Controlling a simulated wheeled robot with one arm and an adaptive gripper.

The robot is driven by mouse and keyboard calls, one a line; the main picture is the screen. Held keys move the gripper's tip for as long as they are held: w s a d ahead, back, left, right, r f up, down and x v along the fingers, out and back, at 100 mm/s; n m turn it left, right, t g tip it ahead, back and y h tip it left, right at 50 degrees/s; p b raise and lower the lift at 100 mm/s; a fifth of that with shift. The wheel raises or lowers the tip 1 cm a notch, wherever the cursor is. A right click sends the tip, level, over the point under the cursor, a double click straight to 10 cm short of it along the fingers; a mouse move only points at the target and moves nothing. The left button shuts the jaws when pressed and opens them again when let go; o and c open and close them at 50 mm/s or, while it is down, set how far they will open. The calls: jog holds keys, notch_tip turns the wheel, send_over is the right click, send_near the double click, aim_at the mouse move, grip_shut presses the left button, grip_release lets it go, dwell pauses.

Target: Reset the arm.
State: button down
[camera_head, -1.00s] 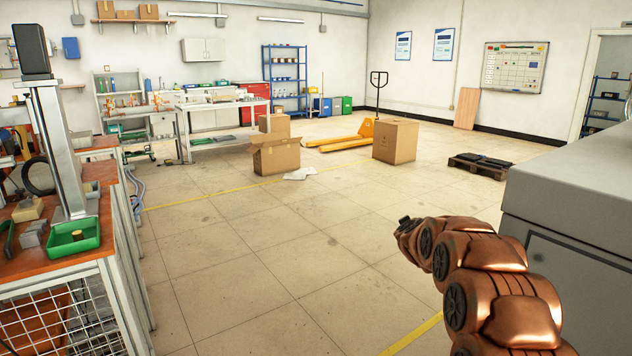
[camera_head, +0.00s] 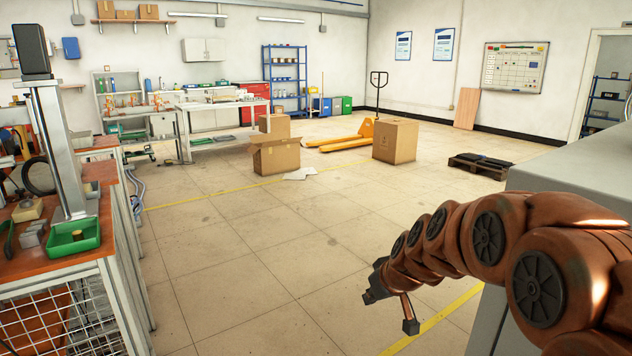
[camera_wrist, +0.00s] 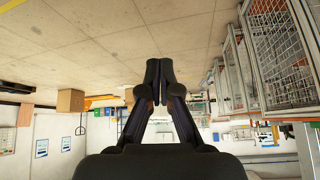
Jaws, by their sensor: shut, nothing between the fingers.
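My copper-coloured arm reaches in from the right edge of the head view, in front of a grey cabinet. My gripper (camera_head: 372,292) is at its far end, over the open floor, and looks small and dark there. In the wrist view my gripper (camera_wrist: 159,80) has its two dark fingers together at the tips, with nothing between them. The wrist picture is upside down, with the floor at the top. Nothing touches the gripper.
A grey cabinet (camera_head: 575,175) stands at the right, close behind my arm. A workbench (camera_head: 60,262) with a green tray (camera_head: 85,240) is at the left. Cardboard boxes (camera_head: 396,141) and a yellow pallet jack (camera_head: 340,142) stand farther back. The middle floor is clear.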

jog(key=s+d+f+m+g+h, duration=0.1)
jog(key=s+d+g, duration=0.15)
jog(key=s, duration=1.05)
jog(key=s+d+f+m+g+h+p, duration=0.15)
jog(key=s+g, duration=0.25)
jog(key=s, duration=0.9)
jog(key=s+d+m+g+b, duration=0.1)
jog(key=s+d+m+g, duration=0.15)
jog(key=s, duration=1.05)
notch_tip(320, 180, up, 20)
jog(key=t+p, duration=0.1)
jog(key=p, duration=1.8)
jog(key=shift+s+a+n, duration=0.3)
jog(key=shift+f, duration=0.1)
